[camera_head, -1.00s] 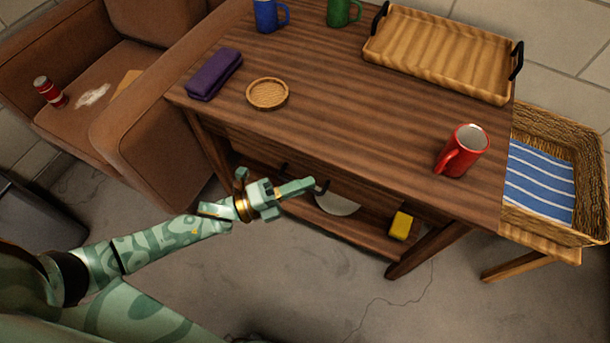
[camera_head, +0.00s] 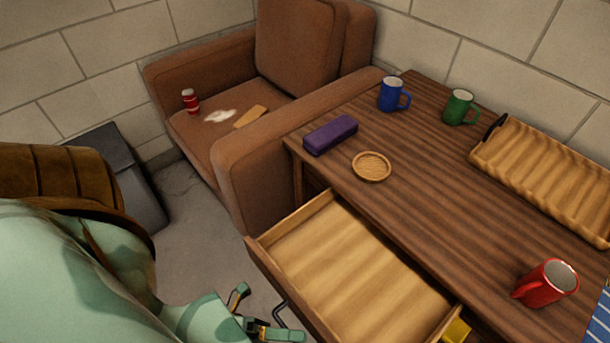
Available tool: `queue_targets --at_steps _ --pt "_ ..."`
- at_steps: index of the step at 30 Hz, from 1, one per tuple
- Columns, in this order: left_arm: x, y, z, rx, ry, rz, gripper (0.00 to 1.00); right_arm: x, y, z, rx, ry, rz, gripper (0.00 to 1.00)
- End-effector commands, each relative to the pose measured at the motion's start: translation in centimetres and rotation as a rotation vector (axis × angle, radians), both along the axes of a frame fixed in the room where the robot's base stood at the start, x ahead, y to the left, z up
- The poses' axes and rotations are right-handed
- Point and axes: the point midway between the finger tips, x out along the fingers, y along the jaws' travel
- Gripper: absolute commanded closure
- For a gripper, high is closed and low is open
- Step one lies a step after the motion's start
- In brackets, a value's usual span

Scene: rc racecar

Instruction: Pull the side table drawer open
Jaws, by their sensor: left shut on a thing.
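The wooden side table (camera_head: 440,205) has its drawer (camera_head: 350,275) pulled out toward me. The drawer's pale inside shows, and it looks empty. A dark bar handle (camera_head: 281,311) sits on the drawer front. My left gripper (camera_head: 264,324) is at the bottom edge of the view, shut on the handle; the grip itself is partly cut off by the frame. My right gripper is not in view.
On the tabletop are a purple case (camera_head: 330,135), a round coaster (camera_head: 371,167), blue (camera_head: 391,95), green (camera_head: 458,107) and red (camera_head: 545,284) mugs, and a wooden tray (camera_head: 545,170). Bare floor lies left of the drawer.

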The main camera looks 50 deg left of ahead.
Motion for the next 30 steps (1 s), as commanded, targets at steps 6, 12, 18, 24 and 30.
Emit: queue_targets --at_steps 6,12,18,24,30 --pt "-0.52 0.03 -0.12 0.002 0.002 -0.001 1.00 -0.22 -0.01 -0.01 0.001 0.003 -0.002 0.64" --pt "-0.50 0.04 -0.14 0.003 0.003 0.000 1.00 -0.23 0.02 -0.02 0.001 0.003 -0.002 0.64" --pt "-0.46 0.03 -0.10 0.002 0.002 -0.001 0.69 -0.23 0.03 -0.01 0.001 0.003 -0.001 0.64" --pt "-0.43 0.02 -0.05 0.001 0.001 -0.001 0.69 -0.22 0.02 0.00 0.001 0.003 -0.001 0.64" --pt "-0.49 0.10 -0.06 0.001 0.001 0.000 0.69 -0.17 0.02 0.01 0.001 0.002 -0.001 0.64"
